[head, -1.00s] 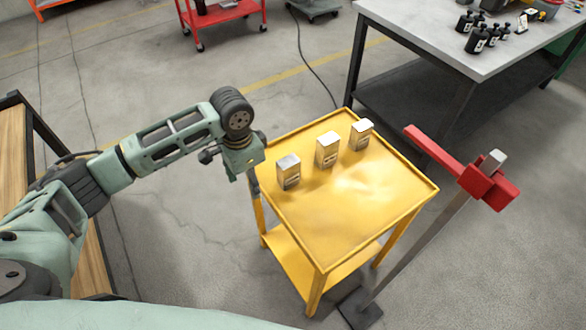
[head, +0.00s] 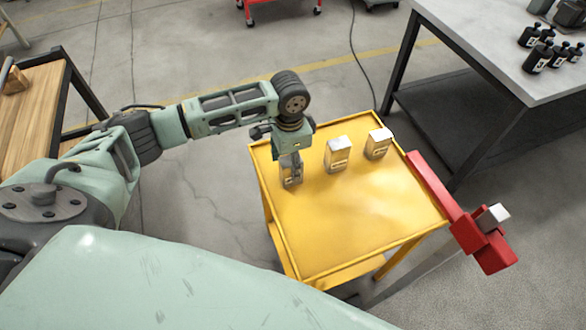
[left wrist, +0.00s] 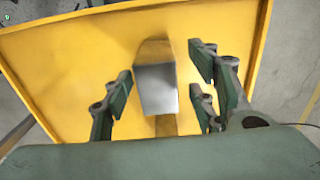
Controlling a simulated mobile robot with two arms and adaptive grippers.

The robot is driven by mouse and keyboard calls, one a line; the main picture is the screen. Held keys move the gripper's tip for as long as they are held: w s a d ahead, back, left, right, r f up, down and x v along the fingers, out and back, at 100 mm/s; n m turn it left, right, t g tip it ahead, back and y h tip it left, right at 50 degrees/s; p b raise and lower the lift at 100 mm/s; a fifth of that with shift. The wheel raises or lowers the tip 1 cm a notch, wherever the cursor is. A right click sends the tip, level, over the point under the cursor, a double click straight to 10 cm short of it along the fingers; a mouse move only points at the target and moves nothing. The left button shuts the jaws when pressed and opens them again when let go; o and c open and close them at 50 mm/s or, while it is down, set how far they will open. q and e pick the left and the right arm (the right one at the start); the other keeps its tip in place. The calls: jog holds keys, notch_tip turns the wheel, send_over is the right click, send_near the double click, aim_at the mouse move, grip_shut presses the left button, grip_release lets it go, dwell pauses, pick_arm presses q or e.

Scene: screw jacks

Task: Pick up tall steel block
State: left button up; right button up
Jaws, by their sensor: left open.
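Three steel blocks with dark markings stand upright in a row on a yellow cart (head: 350,235). They are the left block (head: 292,180), the middle block (head: 338,153) and the right block (head: 378,143). I cannot tell for sure which is tallest. My left gripper (head: 290,166) points down over the left block and partly hides it. In the left wrist view, the left gripper (left wrist: 160,93) is open, with this block's shiny top (left wrist: 156,88) between its fingers and a gap visible on both sides. My right gripper is not in view.
A grey workbench (head: 480,65) with black bottles stands at the upper right. A wooden-topped table (head: 35,115) is at the left. The cart's front area is clear.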

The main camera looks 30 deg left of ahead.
pick_arm(q)
notch_tip(320, 180, down, 5)
jog(key=shift+d+r, duration=0.1)
grip_shut()
dwell(0.6)
jog(key=shift+w+r, duration=0.1)
